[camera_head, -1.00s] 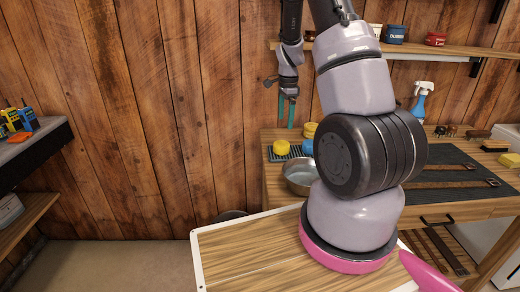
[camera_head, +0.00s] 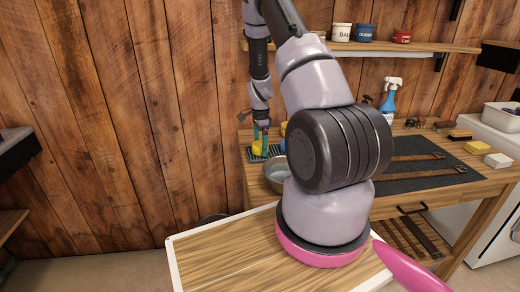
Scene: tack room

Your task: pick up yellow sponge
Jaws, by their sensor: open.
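A small round yellow piece, which looks like the yellow sponge (camera_head: 261,148), sits on a dark ribbed mat (camera_head: 254,158) at the workbench's left end. My gripper (camera_head: 262,141) points down with its teal fingers apart at the sponge. The fingers overlap it in the picture and partly hide it. I cannot tell whether they touch it. My arm hides much of the area to the right of the mat.
A metal bowl (camera_head: 275,176) stands in front of the mat, partly behind my arm. A shelf (camera_head: 390,46) hangs above.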

